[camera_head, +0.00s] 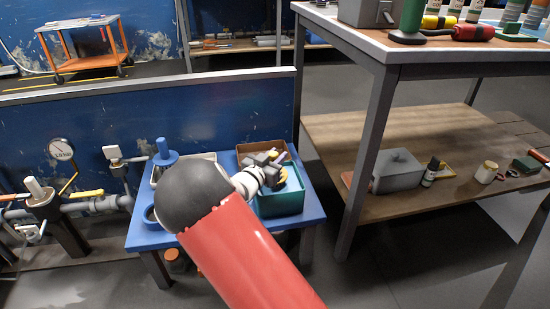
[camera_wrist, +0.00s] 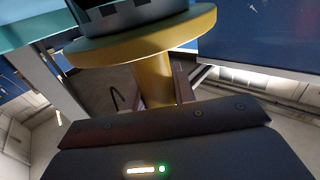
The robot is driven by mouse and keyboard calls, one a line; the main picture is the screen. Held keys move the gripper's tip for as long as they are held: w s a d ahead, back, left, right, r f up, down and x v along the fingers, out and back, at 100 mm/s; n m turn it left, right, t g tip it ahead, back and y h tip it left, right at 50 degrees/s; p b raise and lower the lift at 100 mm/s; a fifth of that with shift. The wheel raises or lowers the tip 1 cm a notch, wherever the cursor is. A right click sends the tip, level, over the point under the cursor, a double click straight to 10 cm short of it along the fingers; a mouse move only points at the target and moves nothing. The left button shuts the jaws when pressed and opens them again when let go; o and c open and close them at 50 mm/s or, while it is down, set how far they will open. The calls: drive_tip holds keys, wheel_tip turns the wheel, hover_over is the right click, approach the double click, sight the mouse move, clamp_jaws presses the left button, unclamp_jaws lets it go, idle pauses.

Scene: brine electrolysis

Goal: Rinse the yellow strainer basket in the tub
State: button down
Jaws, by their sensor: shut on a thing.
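The yellow strainer basket (camera_head: 283,176) shows as a small yellow patch at my gripper (camera_head: 272,163) in the head view. In the wrist view it has a broad yellow rim (camera_wrist: 145,40) and a yellow stem; a grey toothed part hides some of it at the top. My gripper is shut on it. The teal tub (camera_head: 282,203) stands at the right front of a low blue table, with the gripper over its back part. A teal edge (camera_wrist: 22,36) also shows in the wrist view. I cannot tell how deep the basket is in the tub.
The low blue table (camera_head: 316,213) also bears a brown bin (camera_head: 250,148) behind the tub and a pale tray with a blue object (camera_head: 166,152) at the left. Pipes with a gauge (camera_head: 61,149) are at the left. A taller bench (camera_head: 385,150) stands close at the right.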

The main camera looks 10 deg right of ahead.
wheel_tip(320, 180, up, 11)
drive_tip(key=d+p, duration=0.1)
drive_tip(key=p, duration=0.6)
drive_tip(key=shift+d, duration=0.25)
drive_tip(key=shift+f, duration=0.1)
drive_tip(key=shift+a, duration=0.15)
